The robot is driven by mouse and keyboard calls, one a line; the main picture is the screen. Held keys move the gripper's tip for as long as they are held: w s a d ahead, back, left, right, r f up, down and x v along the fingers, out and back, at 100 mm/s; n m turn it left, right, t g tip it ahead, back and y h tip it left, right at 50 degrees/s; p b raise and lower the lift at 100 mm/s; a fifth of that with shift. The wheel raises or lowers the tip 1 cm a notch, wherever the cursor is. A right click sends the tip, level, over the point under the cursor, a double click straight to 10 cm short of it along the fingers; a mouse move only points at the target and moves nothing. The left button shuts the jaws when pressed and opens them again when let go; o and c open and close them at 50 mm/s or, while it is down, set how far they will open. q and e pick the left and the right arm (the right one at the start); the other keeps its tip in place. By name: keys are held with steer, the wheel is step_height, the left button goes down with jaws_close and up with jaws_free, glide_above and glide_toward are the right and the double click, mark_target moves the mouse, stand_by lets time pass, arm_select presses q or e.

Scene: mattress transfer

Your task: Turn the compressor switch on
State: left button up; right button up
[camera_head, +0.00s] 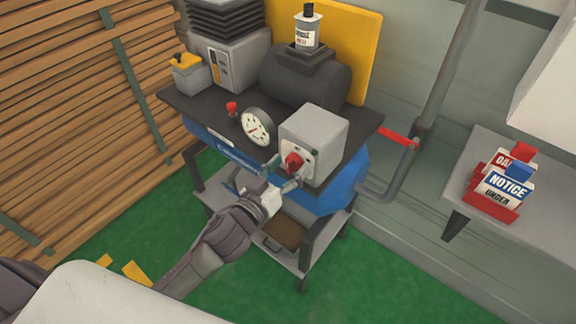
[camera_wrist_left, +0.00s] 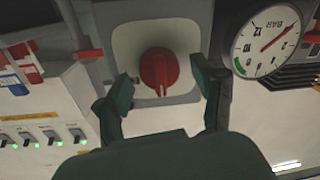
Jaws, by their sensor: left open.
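The compressor (camera_head: 330,197) is a blue machine with a dark top, standing on a grey cart. Its switch is a red rotary knob (camera_head: 294,161) on the face of a grey box (camera_head: 322,130). In the left wrist view the knob (camera_wrist_left: 159,70) sits on a light square plate, its ridge roughly vertical in the picture. My left gripper (camera_head: 278,172) is open in front of the knob. In the left wrist view its fingers (camera_wrist_left: 165,92) stand to either side of the knob, apart from it. My right gripper is not in view.
A round pressure gauge (camera_head: 257,127) and a small red knob (camera_head: 232,108) are beside the switch box. A red-handled pipe (camera_head: 398,139) runs at the right. Notice tags (camera_head: 508,186) stand on a grey shelf. Stacked planks (camera_head: 60,110) fill the left; green floor is clear in front.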

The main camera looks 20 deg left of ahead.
arm_select(q)
steer(key=c, duration=1.2)
steer(key=shift+o, duration=0.2)
steer(key=shift+m, duration=0.3)
steer(key=m, duration=0.5)
steer(key=shift+m, duration=0.3)
steer(key=m, duration=0.6)
steer(key=shift+d+f+h+p, duration=0.15)
steer(key=shift+h+p, duration=0.15)
steer(key=shift+h, duration=0.1)
steer(key=o, duration=1.2)
steer(key=shift+c, duration=0.2)
